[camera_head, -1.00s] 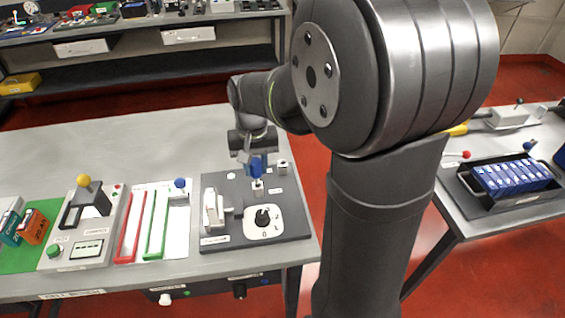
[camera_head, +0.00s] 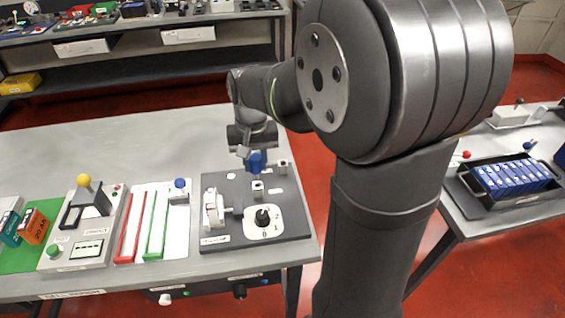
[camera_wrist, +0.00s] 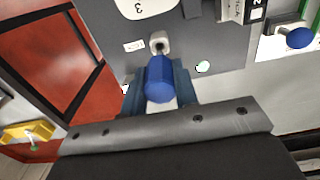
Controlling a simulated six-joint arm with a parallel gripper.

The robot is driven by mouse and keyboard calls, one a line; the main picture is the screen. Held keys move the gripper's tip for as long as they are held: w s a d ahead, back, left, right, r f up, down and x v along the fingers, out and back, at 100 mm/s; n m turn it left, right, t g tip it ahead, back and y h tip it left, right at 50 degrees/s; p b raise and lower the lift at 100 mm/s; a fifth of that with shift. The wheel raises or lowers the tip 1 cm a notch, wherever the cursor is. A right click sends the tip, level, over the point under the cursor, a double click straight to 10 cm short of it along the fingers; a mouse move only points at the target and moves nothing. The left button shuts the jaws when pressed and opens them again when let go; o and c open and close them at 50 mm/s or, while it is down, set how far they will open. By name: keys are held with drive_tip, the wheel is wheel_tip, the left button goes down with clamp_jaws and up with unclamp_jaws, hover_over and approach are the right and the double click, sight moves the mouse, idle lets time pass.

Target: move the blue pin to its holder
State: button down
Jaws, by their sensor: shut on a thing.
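The blue pin (camera_head: 256,161) is between the fingers of my gripper (camera_head: 251,157), above the far part of the dark grey panel (camera_head: 222,184). In the wrist view the blue pin (camera_wrist: 160,80) points its faceted blue head up the picture, and my gripper (camera_wrist: 160,88) is shut on it. A small grey socket (camera_head: 258,188) stands on the panel just below the pin in the head view. This socket also shows just beyond the pin in the wrist view (camera_wrist: 159,43). A second socket (camera_head: 283,167) stands to the right. I cannot tell which is the pin's holder, and the pin's lower end is hidden.
A dial (camera_head: 263,218) and a white upright switch part (camera_head: 213,207) stand on the same panel. To the left is a white tray with red and green strips and a blue knob (camera_head: 180,184). A battery crate (camera_head: 460,177) is on the right table.

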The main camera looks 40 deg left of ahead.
drive_tip(key=shift+r, duration=2.15)
drive_tip(key=w+m, duration=0.2)
drive_tip(key=w, duration=0.8)
drive_tip(key=shift+w+d+r, duration=0.3)
drive_tip(key=shift+d+r, duration=0.1)
drive_tip(key=shift+f, duration=0.1)
drive_tip(key=shift+f, duration=2.8)
drive_tip(key=shift+f, duration=2.35)
drive_tip(key=c, duration=1.1)
unclamp_jaws()
drive_tip(key=shift+o, duration=0.2)
